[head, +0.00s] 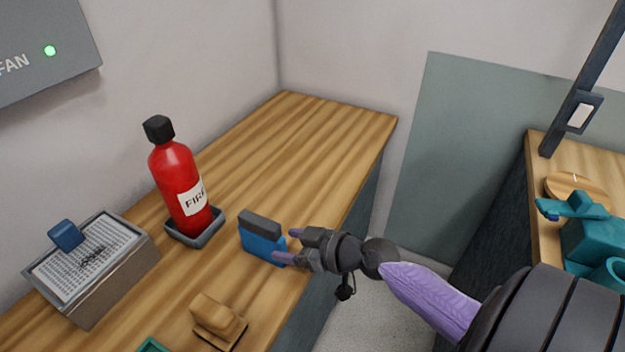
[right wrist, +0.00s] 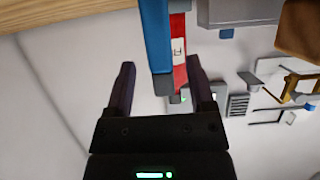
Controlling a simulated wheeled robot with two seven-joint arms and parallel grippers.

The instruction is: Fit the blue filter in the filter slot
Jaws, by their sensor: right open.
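A blue block with a dark grey top, apparently the blue filter (head: 262,247), stands upright on the wooden counter. My right gripper (head: 287,245) is level with its right side, fingers spread toward it. In the right wrist view the blue block (right wrist: 155,35) is at the top, its dark grey end lying between the lines of the two open fingers (right wrist: 160,78). Whether either finger touches it I cannot tell. A smaller blue block (head: 66,235) sits on a grey metal box. I cannot make out a filter slot for certain. My left gripper is not in view.
A red fire extinguisher (head: 178,180) stands in a dark tray behind the blue block. The grey box (head: 110,270) with a mesh top is at left, a tan block (head: 215,318) in front. The far counter (head: 300,130) is clear. Teal items (head: 590,240) are on the right counter.

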